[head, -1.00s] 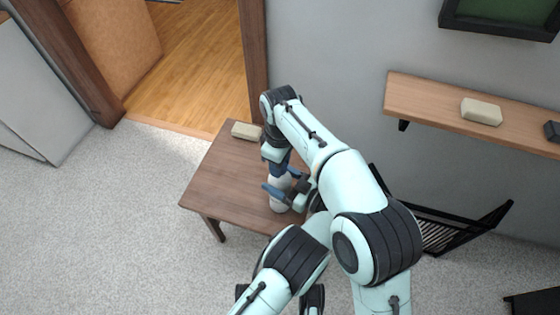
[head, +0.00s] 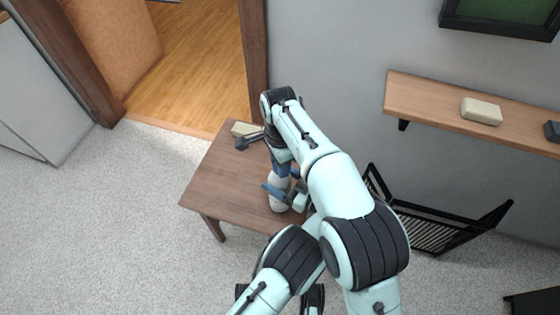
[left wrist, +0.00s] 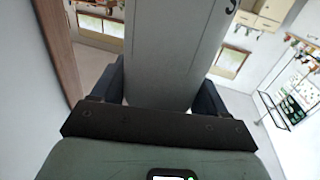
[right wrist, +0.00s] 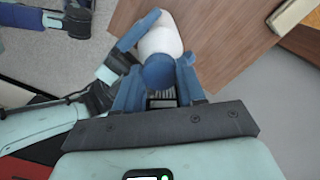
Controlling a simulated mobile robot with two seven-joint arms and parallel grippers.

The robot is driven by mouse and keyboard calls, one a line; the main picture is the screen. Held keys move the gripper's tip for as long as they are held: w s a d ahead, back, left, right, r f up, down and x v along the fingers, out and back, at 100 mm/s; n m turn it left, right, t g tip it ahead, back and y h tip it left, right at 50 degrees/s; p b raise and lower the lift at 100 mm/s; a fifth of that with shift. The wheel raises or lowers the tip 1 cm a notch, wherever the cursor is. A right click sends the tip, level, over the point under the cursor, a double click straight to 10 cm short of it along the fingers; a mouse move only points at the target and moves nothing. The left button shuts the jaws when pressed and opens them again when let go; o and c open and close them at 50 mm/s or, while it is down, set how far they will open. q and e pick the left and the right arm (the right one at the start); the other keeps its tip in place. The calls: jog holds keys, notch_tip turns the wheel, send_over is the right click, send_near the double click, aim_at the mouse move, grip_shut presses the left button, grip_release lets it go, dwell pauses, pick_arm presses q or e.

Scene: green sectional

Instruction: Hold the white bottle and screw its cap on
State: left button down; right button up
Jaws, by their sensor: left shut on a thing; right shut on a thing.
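The white bottle (head: 279,203) stands upright over the small wooden table in the head view, partly hidden by my grippers. My left gripper (head: 283,192) is shut around the bottle's body from the side. The bottle's white side (left wrist: 172,50) fills the space between its fingers in the left wrist view. My right gripper (head: 280,163) points down from above. In the right wrist view it is shut on the blue cap (right wrist: 160,72), in line with the top of the bottle (right wrist: 162,38). I cannot tell how far the cap sits on the neck.
The brown table (head: 220,180) is bare at its left. A beige block (head: 243,128) lies at its far edge, close to my right wrist. A wall shelf (head: 430,98) with another beige block (head: 481,111) is at right, above a black rack (head: 435,232).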

jog(key=o, duration=1.2)
jog(key=shift+c, duration=0.2)
jog(key=shift+r, duration=2.3)
jog(key=shift+c, duration=0.4)
jog(key=n, duration=0.2)
jog(key=r+n, duration=0.1)
jog(key=n, duration=0.2)
jog(key=shift+n, duration=0.3)
jog(key=n, duration=0.2)
jog(key=r+n, duration=0.1)
jog(key=n, duration=0.5)
jog(key=shift+r, duration=0.3)
jog(key=n, duration=0.4)
jog(key=shift+r+n, duration=0.3)
jog(key=shift+r, duration=0.1)
